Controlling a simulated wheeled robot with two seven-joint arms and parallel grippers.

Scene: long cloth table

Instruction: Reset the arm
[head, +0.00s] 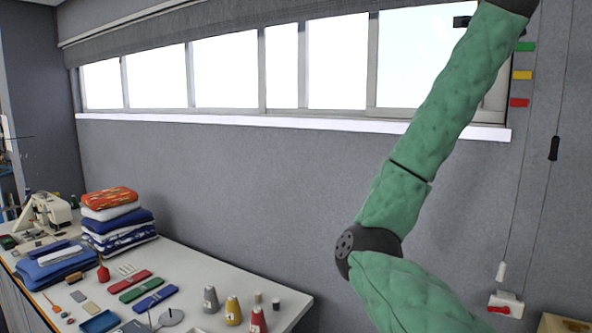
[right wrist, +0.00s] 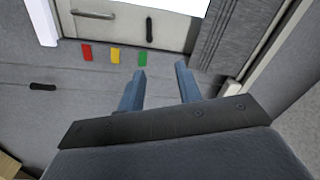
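In the head view, my right arm (head: 408,183) in a green padded cover rises from the lower right, bends at a dark joint and runs up past the window to the top edge. Its gripper is out of that frame. In the right wrist view, my right gripper (right wrist: 161,86) shows two blue-grey fingers spread apart with nothing between them. It is in front of the grey wall near the window frame. My left gripper and left arm are not in either view.
A white table (head: 200,270) at the lower left holds folded cloth stacks (head: 118,222), a sewing machine (head: 50,212), thread cones (head: 232,310) and small items. Red, yellow and green tags (head: 522,75) hang on the wall at right. A long window (head: 225,75) spans the wall.

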